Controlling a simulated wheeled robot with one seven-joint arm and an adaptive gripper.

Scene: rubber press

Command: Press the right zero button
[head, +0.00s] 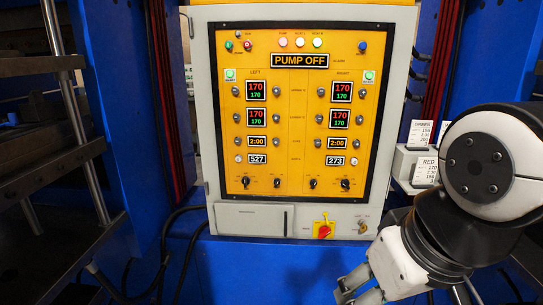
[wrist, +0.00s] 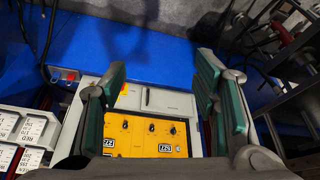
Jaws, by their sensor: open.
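The yellow control panel (head: 297,190) faces me upright in a light grey cabinet. A matching left counter (head: 257,159) reads 527. My gripper (head: 347,291) is at the bottom right of the head view, low and apart from the panel. In the wrist view my gripper (wrist: 162,68) is open and empty, its two fingers wide apart. The panel's lower part (wrist: 140,138) shows there upside down; the zero button is too small to make out.
A red rotary switch (head: 324,230) sits on the cabinet below the panel. Dark knobs (head: 345,184) line the panel's bottom. Label cards and grey boxes (head: 410,160) stand at the right, near my arm. Blue press columns flank the cabinet. Black cables hang at the lower left.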

